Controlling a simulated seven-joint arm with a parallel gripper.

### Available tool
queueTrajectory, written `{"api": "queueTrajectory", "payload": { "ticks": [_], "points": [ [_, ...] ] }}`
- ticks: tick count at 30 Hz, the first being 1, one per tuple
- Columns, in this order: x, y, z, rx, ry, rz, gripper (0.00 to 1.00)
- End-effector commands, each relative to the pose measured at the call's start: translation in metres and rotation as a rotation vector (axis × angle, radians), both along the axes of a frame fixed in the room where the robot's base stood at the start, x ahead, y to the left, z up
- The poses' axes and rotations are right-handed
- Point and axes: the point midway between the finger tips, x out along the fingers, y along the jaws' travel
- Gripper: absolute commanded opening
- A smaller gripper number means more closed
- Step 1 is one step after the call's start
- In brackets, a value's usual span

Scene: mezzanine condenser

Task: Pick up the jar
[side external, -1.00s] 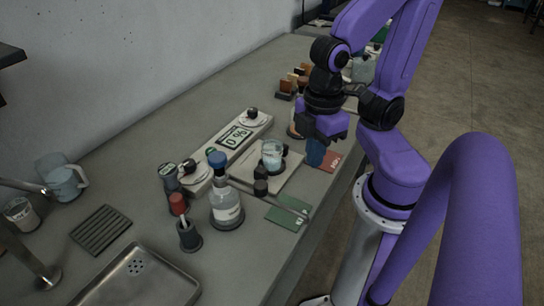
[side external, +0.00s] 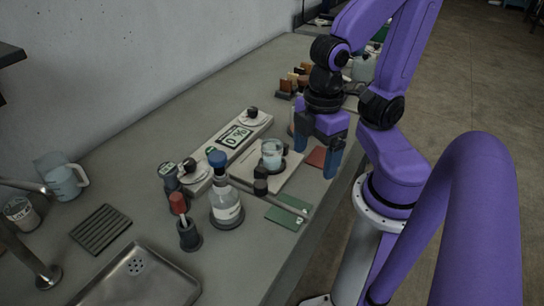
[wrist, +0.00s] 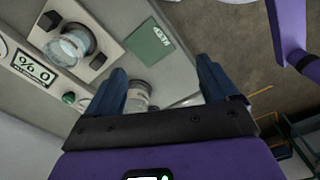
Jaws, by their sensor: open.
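A clear glass jar (wrist: 138,94) shows in the wrist view, low between my fingers and close to the left one, partly covered by the finger and the gripper body. In the side view, a small part of a pale thing (side external: 291,128) shows behind my gripper, probably this jar; the rest is hidden. My gripper (side external: 317,162) is open and empty, pointing down above the bench near its right edge. The wrist view shows the two blue fingers (wrist: 162,68) spread apart. I cannot tell the height gap to the jar.
A glass beaker (side external: 271,153) stands on a white stirrer plate (side external: 285,178) left of my gripper. A blue-capped bottle (side external: 226,205) stands farther left.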

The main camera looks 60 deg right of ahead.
Motion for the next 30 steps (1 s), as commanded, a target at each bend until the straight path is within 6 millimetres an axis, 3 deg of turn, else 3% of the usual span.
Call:
{"api": "queueTrajectory", "payload": {
  "ticks": [8,21,24,30],
  "points": [
    [0.010,0.001,0.002,-0.023,-0.005,0.026,0.87],
    [0.114,-0.014,0.021,-0.300,0.026,0.337,0.87],
    [0.133,-0.020,0.026,-0.353,0.054,0.395,0.87],
    [0.152,-0.028,0.031,-0.409,0.093,0.459,0.87]
  ]
}}
